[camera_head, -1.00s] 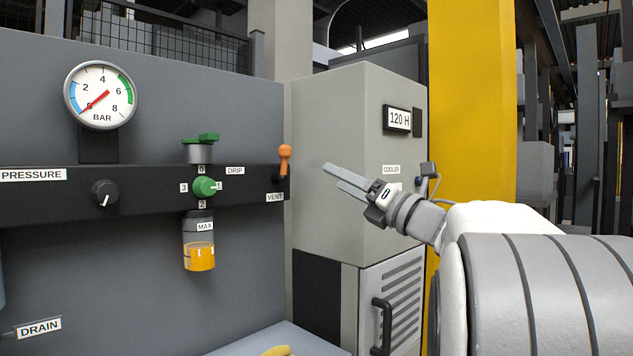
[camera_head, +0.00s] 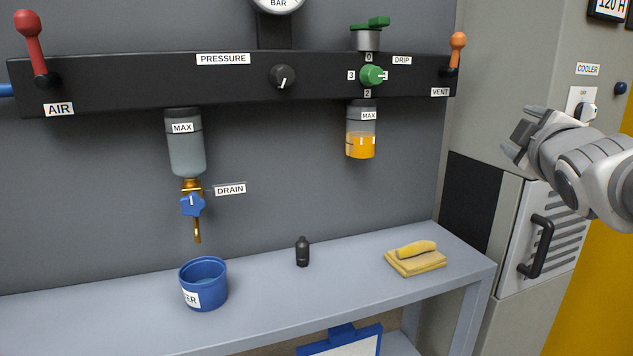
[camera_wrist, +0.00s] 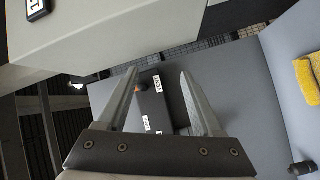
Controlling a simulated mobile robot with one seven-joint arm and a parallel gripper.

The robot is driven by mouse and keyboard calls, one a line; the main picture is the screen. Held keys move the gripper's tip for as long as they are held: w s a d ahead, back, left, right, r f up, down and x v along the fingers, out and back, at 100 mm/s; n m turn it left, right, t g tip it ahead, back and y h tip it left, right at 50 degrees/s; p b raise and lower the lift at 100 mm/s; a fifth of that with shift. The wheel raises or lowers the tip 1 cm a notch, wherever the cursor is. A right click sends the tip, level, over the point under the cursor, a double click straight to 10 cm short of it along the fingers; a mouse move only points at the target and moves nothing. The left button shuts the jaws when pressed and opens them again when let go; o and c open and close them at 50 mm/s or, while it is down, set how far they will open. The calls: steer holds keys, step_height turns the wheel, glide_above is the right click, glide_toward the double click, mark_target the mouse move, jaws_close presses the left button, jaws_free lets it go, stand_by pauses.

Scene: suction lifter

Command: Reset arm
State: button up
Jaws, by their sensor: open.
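My gripper (camera_head: 525,128) is at the right in the head view, in front of the cooler cabinet, with nothing held. In the wrist view my gripper (camera_wrist: 160,88) shows two grey fingers spread apart with an empty gap. Beyond the gap the wrist view shows the end of the black panel bar (camera_wrist: 150,105) with the orange vent lever (camera_wrist: 140,87). In the head view the orange vent lever (camera_head: 457,47) stands upright, left of my gripper and apart from it.
The black bar (camera_head: 325,80) carries a red air lever (camera_head: 32,48) and a green drip knob (camera_head: 371,75). Below, the bench (camera_head: 120,318) holds a blue cup (camera_head: 203,286), a black bottle (camera_head: 302,252) and yellow cloths (camera_head: 414,260). The cooler cabinet (camera_head: 508,200) stands close on the right.

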steer(key=s+a+f+m+g+y, duration=0.2)
steer(key=s+a+f+m+g, duration=0.3)
steer(key=s+a+f, duration=0.6)
steer(key=s+a+f+m+g+y, duration=0.3)
steer(key=s+a+f+m+g, duration=0.25)
steer(key=s+f, duration=0.55)
step_height(320, 180, up, 21)
steer(key=a+g+p, duration=0.1)
steer(key=p, duration=2.3)
steer(key=shift+a+p, duration=0.2)
steer(key=shift+p, duration=0.1)
steer(key=shift+r, duration=0.1)
